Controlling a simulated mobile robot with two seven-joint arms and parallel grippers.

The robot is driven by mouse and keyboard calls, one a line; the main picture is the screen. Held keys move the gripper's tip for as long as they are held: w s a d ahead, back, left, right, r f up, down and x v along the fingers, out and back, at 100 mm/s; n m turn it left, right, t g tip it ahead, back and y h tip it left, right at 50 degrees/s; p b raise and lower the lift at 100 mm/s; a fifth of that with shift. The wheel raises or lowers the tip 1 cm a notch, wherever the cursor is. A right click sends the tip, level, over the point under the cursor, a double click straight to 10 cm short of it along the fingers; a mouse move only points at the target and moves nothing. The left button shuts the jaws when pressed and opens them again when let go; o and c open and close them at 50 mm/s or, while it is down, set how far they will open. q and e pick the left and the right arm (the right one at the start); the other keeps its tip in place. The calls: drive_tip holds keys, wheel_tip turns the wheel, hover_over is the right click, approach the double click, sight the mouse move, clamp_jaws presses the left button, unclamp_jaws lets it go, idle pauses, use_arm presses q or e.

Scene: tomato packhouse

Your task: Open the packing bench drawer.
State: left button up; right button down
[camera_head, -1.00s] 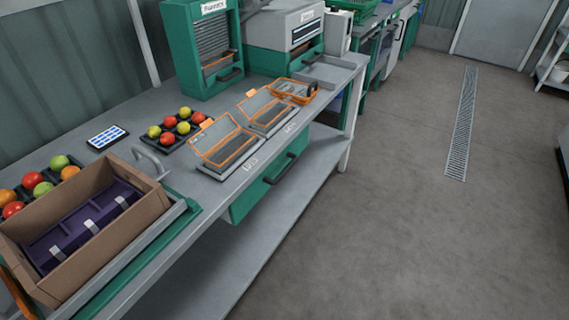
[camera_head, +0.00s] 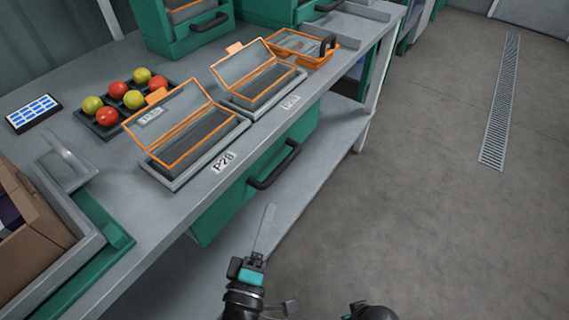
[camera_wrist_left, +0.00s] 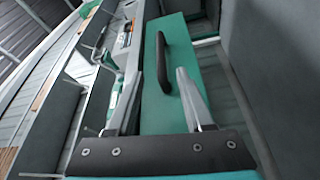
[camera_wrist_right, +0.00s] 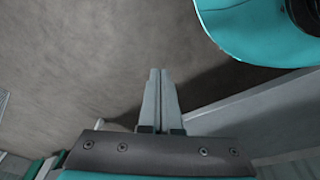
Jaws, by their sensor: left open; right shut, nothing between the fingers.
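The packing bench drawer (camera_head: 218,207) has a green front under the bench top and looks closed. Its black bar handle (camera_head: 275,165) runs along the front. My left gripper (camera_head: 267,225) is open and empty, in front of the drawer and short of the handle. In the left wrist view the handle (camera_wrist_left: 162,62) appears between the two spread fingers (camera_wrist_left: 158,75), ahead of them, with the green drawer front (camera_wrist_left: 185,60) behind. No contact shows. My right gripper (camera_wrist_right: 158,75) is shut and empty over the floor; its fingers are not clear in the head view.
A lower shelf (camera_head: 325,140) runs beneath. The floor (camera_head: 430,200) to the right is clear.

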sight(282, 164)
use_arm(q)
drive_tip(key=b+x, duration=0.2)
drive_tip(key=x, duration=1)
drive_tip(key=shift+w+d, duration=0.15)
drive_tip(key=shift+w, duration=0.5)
use_arm(e)
drive_tip(key=shift+t, duration=0.3)
drive_tip(key=shift+w+a+r, duration=0.15)
drive_tip(key=shift+w+r, duration=0.3)
drive_tip(key=shift+r, duration=0.35)
drive_tip(key=shift+w+a+r, duration=0.2)
drive_tip(key=shift+w+r, duration=0.25)
drive_tip(key=shift+r, duration=0.4)
drive_tip(key=shift+w+a+r, duration=0.15)
drive_tip(key=shift+w+r, duration=0.3)
drive_tip(key=shift+r, duration=0.35)
use_arm(q)
clamp_jaws()
